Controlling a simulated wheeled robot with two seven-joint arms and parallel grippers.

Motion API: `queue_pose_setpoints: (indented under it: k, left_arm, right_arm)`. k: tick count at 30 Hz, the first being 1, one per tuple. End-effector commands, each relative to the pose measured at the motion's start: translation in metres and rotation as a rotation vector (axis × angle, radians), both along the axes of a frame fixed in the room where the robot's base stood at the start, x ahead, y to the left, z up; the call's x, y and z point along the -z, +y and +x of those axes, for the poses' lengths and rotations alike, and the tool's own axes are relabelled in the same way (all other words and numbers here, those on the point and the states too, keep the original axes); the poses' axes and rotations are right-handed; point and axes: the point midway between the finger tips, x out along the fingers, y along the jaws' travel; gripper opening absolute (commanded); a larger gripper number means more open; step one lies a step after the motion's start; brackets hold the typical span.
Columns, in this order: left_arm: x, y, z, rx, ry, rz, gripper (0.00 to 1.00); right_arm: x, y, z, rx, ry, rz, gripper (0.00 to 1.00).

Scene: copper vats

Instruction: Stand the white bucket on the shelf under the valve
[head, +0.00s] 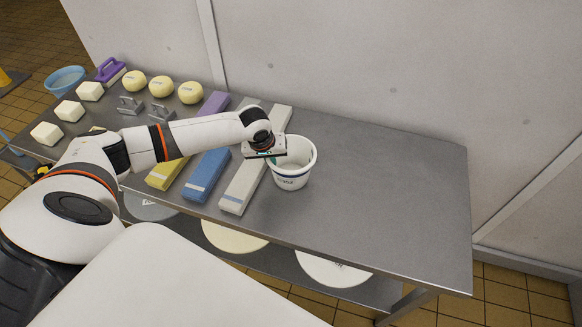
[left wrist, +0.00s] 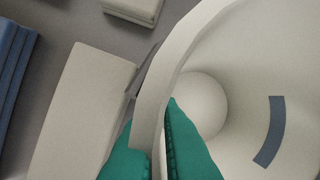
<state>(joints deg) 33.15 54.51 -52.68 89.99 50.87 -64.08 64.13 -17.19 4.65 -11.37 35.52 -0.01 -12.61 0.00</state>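The white bucket (head: 292,172) is right of the long boxes on the steel table, near its middle; it looks upright. I cannot tell whether its base touches the tabletop. My left gripper (head: 274,157) is at the left side of its rim. In the left wrist view, the green fingers of this gripper (left wrist: 158,125) lie one inside and one outside the bucket wall (left wrist: 206,30), close against it, so it looks shut on the rim. My right gripper does not show. No valve is in view, and no shelf under one.
Long boxes, one of them blue (head: 207,174), lie left of the bucket. Yellow rounds (head: 161,86), white blocks (head: 69,110) and a purple-handled brush (head: 110,70) are farther left. The table's right part (head: 400,200) is clear. A wall (head: 400,70) stands behind.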

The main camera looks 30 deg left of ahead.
Motion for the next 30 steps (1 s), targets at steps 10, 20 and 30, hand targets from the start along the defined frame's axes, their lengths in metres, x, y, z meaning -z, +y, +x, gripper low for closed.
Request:
queue_pose_setpoints:
  k: [10,20,30]
  left_arm:
    - [-0.005,0.0,0.001,-0.001,-0.001,-0.001,0.0]
    - [-0.065,0.001,0.001,-0.001,-0.005,-0.001,0.0]
    - [-0.1,0.0,0.0,-0.001,0.0,0.0,0.0]
  right_arm:
    - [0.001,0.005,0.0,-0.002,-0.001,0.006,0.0]
    - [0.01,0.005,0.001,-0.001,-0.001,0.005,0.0]
    - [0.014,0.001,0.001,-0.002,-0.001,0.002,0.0]
